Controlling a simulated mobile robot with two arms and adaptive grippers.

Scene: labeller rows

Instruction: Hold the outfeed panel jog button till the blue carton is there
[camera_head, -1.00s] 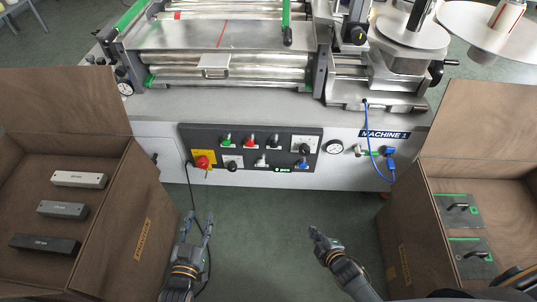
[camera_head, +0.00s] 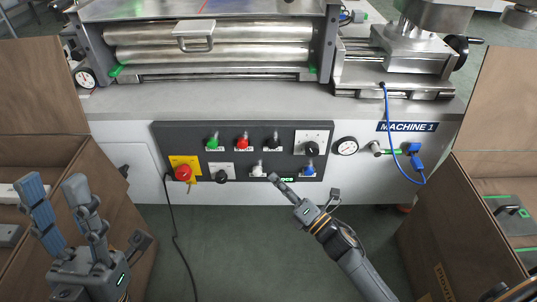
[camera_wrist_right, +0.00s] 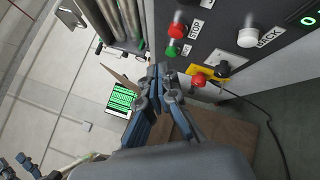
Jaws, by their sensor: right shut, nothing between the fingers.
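The dark control panel (camera_head: 240,150) is on the front of the machine, with a white button (camera_head: 258,170) in its lower row and a blue button (camera_head: 309,170) to its right. I cannot tell by label which is the jog button. My right gripper (camera_head: 276,181) is shut and empty, its tips just below and right of the white button in the picture; contact cannot be told. In the right wrist view the closed fingers (camera_wrist_right: 160,74) show with the white button (camera_wrist_right: 248,38) to their right. My left gripper (camera_head: 55,188) is open at lower left. No blue carton is visible.
A red emergency button (camera_head: 183,173) on a yellow plate is at the panel's left. A blue cable (camera_head: 397,150) hangs at the right. Brown boxes stand at left (camera_head: 135,235) and right (camera_head: 430,245).

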